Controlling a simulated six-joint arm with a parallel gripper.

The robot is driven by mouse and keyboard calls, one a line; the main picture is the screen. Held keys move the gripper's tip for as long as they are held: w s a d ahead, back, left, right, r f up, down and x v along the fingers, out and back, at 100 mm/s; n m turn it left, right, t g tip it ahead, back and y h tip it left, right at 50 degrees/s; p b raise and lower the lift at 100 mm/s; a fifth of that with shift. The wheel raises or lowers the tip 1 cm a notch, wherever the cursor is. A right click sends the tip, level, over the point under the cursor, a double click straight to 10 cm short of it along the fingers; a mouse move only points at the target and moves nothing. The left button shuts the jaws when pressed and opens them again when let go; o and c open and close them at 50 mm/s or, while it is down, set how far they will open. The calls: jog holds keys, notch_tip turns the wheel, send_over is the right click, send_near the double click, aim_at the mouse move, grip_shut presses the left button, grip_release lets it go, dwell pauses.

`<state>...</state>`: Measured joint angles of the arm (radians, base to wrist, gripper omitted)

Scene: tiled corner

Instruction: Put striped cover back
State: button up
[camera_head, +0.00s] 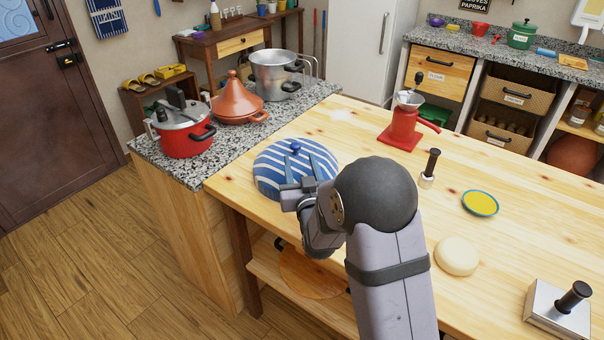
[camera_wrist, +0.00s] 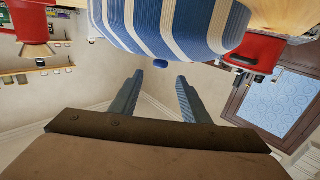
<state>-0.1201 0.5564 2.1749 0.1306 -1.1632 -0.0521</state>
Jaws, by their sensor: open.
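The striped cover (camera_head: 275,165) is a blue and white dome with a blue knob (camera_head: 295,148) on top. It sits upright at the left end of the wooden table; what is under it is hidden. My gripper (camera_head: 300,188) is open and empty at the near side of the cover, in front of its lower right part. I cannot tell whether it touches it. In the wrist view the striped cover (camera_wrist: 180,28) appears upside down, beyond the two spread fingertips (camera_wrist: 160,78), with nothing between the fingers.
A red grinder (camera_head: 402,130), a black-handled tamper (camera_head: 428,172), a yellow dish (camera_head: 480,203), a pale round piece (camera_head: 456,256) and a metal press (camera_head: 560,308) stand on the table. A red pot (camera_head: 184,135), tagine (camera_head: 238,104) and steel pot (camera_head: 275,78) fill the granite counter.

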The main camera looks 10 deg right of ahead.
jog(key=shift+s, duration=1.4)
jog(key=shift+r, duration=0.1)
jog(key=shift+w+a+r+n+g+p, duration=0.3)
jog(key=shift+a+g+p, duration=0.1)
jog(key=shift+p, duration=0.25)
jog(key=s+f+g, duration=0.1)
jog(key=s+f+g+p, duration=0.2)
jog(key=s+g, duration=0.1)
jog(key=shift+d+f, duration=0.15)
jog(key=shift+d, duration=0.2)
jog(key=s+f+g, duration=0.1)
jog(key=s, duration=0.1)
jog(key=s+f+g+p, duration=0.1)
jog(key=s+g, duration=0.1)
jog(key=s, duration=0.1)
jog(key=s+d+g, duration=0.1)
jog(key=s, duration=0.1)
jog(key=shift+s+f+g+p, duration=0.3)
jog(key=shift+s+f, duration=0.05)
jog(key=shift+f, duration=0.05)
jog(key=s+d+g+p, duration=0.2)
jog(key=s+g, duration=0.6)
jog(key=s, duration=1.5)
jog(key=shift+d+f+g, duration=0.2)
jog(key=shift+d+g, duration=0.1)
jog(key=shift+d, duration=0.3)
